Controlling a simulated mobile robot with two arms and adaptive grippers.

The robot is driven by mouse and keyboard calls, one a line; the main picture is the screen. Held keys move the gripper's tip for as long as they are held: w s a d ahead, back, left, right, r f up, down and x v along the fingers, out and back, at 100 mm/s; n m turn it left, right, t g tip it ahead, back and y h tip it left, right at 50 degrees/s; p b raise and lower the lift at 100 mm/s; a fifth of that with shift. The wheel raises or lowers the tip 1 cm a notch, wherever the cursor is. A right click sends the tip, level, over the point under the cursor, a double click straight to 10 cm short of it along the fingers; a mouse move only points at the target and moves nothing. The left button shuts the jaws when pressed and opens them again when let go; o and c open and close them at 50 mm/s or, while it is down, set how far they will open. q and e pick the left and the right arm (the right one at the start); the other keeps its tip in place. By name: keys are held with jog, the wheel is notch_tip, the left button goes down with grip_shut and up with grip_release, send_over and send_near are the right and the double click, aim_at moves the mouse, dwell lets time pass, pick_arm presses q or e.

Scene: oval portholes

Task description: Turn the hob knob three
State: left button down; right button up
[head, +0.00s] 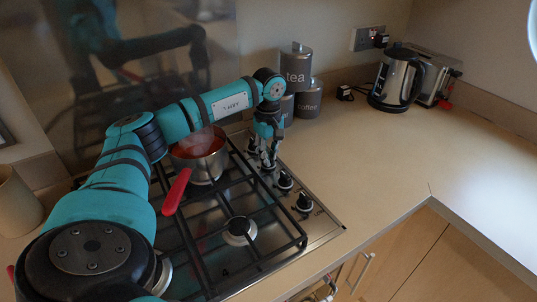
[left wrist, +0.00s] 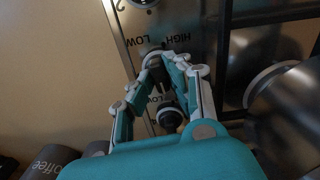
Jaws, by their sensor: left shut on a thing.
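The hob's control knobs stand in a row along the right side of the steel hob. Two of them, the front knob (head: 305,202) and the one behind it (head: 285,179), show clear of my gripper. My left gripper (head: 268,163) points down over the row farther back and partly hides the knobs there. In the left wrist view its fingers (left wrist: 160,62) are closed around a dark knob (left wrist: 157,74), beside LOW and HIGH markings. Another knob (left wrist: 170,119) is nearer the palm, and one more (left wrist: 143,2) is at the top edge. My right gripper is not in view.
A steel pan (head: 206,166) with red contents sits on the hob, its red handle (head: 176,192) toward the front. Canisters (head: 296,72), a kettle (head: 396,80) and a toaster (head: 438,82) stand at the back. The right worktop (head: 390,150) is clear.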

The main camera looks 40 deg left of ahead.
pick_arm(q)
jog(key=shift+m, duration=0.5)
jog(key=shift+r, duration=0.1)
jog(key=c, duration=1.3)
grip_release()
notch_tip(320, 180, up, 12)
jog(key=shift+f, duration=0.1)
